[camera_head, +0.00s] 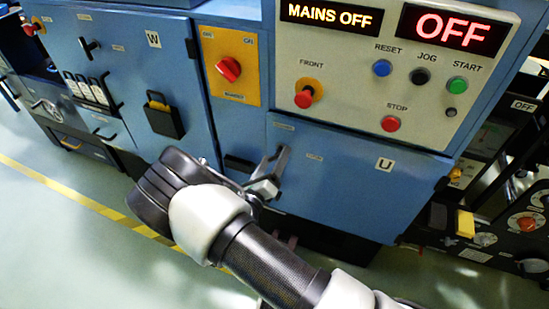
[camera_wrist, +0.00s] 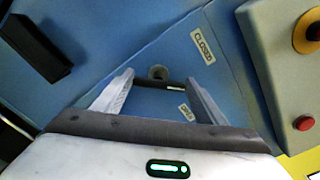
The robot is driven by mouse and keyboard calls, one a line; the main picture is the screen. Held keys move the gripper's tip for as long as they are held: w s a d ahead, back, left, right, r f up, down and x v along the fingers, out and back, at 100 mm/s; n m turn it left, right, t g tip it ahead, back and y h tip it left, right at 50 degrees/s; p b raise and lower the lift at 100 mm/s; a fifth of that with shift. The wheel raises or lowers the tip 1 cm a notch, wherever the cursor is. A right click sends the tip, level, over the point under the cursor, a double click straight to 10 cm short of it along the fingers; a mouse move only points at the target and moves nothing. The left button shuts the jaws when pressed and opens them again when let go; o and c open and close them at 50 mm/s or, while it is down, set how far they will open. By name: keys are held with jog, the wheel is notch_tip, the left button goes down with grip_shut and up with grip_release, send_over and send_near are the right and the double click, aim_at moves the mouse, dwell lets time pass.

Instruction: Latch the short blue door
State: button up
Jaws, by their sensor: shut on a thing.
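The short blue door (camera_head: 345,170), marked U, sits low on the machine under the grey control panel. It looks near flush with the frame, but I cannot tell if it is fully shut. My gripper (camera_head: 272,170) is at the door's left part, its fingers partly closed with a gap between them. In the wrist view my gripper (camera_wrist: 160,84) has its fingers on either side of a dark latch handle (camera_wrist: 176,85) below a round grey pivot, and is shut on it. The handle lies between the CLOSED label (camera_wrist: 202,46) and the OPEN label (camera_wrist: 186,113). The head view hides most of the handle.
A taller blue door (camera_head: 155,75), marked W, with a black box (camera_head: 163,117) stands to the left. The control panel (camera_head: 350,65) with its buttons juts out above. Dark equipment (camera_head: 510,200) stands at the right. Green floor (camera_head: 60,220) is open at lower left.

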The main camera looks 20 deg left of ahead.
jog(key=n+p, duration=0.1)
jog(key=n, duration=0.3)
jog(key=shift+a+n, duration=0.1)
jog(key=shift+n, duration=0.2)
jog(key=shift+f+n, duration=0.15)
jog(key=shift+n, duration=2.05)
jog(key=o, duration=1.1)
jog(key=shift+c, duration=0.2)
jog(key=s+a+p, duration=0.1)
jog(key=s, duration=1.6)
jog(key=shift+s+a, duration=0.2)
